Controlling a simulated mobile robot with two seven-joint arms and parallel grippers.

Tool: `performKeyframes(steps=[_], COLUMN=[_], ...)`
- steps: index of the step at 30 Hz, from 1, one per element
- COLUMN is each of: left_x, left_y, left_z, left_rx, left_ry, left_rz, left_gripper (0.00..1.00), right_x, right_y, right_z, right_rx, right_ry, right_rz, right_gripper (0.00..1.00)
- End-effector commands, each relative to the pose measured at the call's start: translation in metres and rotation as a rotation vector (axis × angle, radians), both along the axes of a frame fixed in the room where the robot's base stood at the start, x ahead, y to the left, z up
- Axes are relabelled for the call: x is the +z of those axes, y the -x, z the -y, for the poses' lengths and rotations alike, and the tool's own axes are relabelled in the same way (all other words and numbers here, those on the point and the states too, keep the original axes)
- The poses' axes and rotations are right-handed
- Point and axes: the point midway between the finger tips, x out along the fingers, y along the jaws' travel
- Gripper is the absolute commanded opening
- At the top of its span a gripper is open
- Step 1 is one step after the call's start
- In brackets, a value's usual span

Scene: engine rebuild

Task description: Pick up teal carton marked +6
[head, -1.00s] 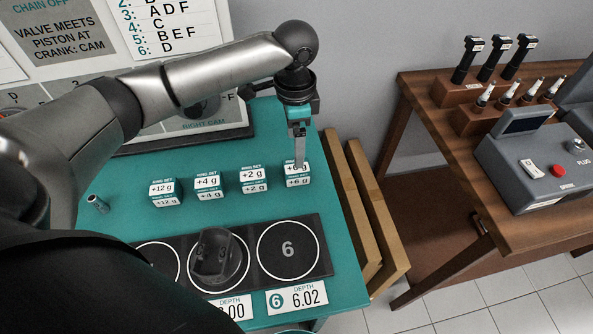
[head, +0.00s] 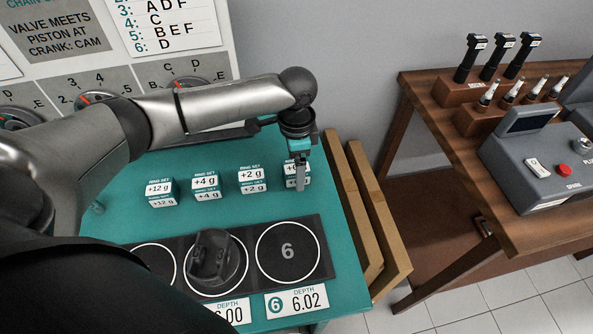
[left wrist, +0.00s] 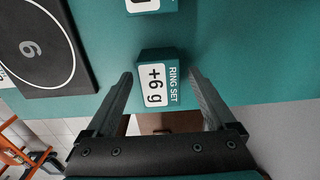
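The teal carton marked +6 g (head: 291,179) stands at the right end of a row of cartons on the teal table (head: 120,225). In the head view my left gripper (head: 300,186) hangs in front of it and hides part of its label. In the left wrist view the carton (left wrist: 157,82) sits ahead of the open fingers (left wrist: 160,85), roughly centred, with a gap on each side. Nothing is held. My right gripper is not in view.
Cartons marked +2 g (head: 252,181), +4 g (head: 206,187) and +12 g (head: 161,193) stand to the left. A black mat (head: 323,240) with ringed circles and a dark piston (head: 214,257) lies in front. Wooden boards (head: 372,215) lean beside the table's right edge.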

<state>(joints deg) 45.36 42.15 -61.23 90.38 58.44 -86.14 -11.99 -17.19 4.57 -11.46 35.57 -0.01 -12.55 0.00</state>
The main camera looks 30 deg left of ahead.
Motion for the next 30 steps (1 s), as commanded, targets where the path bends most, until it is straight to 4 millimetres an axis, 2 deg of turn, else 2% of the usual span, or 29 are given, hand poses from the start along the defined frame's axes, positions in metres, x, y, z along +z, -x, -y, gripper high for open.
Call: performKeyframes(steps=[2, 23, 30], left_x=[0.0002, 0.0005, 0.0014], left_y=[0.0001, 0.0001, -0.0002], left_z=[0.0001, -0.0001, 0.0000], left_rx=[0.000, 0.000, 0.000], left_ry=[0.000, 0.000, 0.001], left_rz=[0.000, 0.000, 0.001], left_gripper=[0.79, 0.00, 0.00], right_x=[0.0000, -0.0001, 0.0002], right_y=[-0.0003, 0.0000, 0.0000], right_z=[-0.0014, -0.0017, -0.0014], right_rx=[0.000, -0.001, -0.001], right_ry=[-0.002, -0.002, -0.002], right_rz=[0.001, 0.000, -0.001], right_gripper=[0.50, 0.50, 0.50])
